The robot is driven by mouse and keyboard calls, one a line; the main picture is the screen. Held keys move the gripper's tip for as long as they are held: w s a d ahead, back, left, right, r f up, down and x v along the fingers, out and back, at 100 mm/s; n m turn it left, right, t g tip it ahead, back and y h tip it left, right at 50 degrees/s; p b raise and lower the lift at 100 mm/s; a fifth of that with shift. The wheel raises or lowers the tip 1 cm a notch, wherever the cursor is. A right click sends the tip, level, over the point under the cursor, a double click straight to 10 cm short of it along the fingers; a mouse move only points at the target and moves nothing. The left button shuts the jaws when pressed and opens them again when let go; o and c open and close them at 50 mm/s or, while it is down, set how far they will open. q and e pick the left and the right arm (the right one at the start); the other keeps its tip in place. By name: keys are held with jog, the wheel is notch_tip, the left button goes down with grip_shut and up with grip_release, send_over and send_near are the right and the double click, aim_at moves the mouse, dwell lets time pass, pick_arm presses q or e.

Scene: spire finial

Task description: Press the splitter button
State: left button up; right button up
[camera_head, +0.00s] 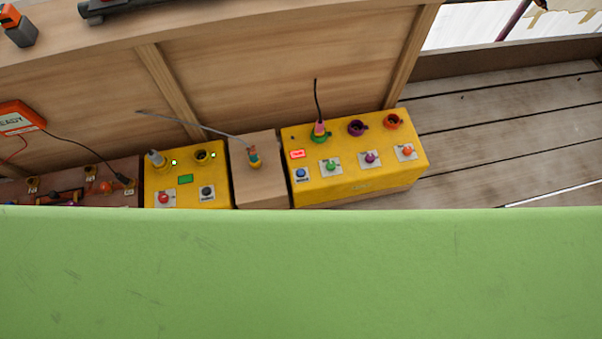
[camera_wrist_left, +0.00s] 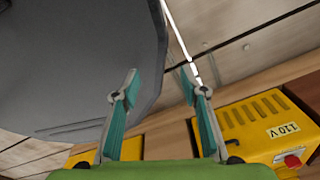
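In the head view, a yellow box (camera_head: 360,176) at centre right has several coloured buttons: blue (camera_head: 302,174), green (camera_head: 331,166), purple (camera_head: 370,159) and orange (camera_head: 406,152). Behind them are green, purple and orange sockets; a plug on a black cable (camera_head: 317,105) stands in the green one. A red-lit label sits above the blue button. I cannot read which box is the splitter. In the left wrist view, my left gripper (camera_wrist_left: 160,82) is open and empty, its teal-lined fingers apart. Neither gripper shows in the head view; my right gripper is in no view.
A second yellow box (camera_head: 188,182) with a red button stands left, beyond a wooden block (camera_head: 264,176) with a plug. A wooden wall rises behind. A green surface fills the head view's lower part. A large grey object (camera_wrist_left: 75,60) and a "110 V" yellow box (camera_wrist_left: 262,122) flank the fingers.

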pick_arm(q)
grip_shut()
jog(key=shift+w, duration=0.1)
dwell(1.2)
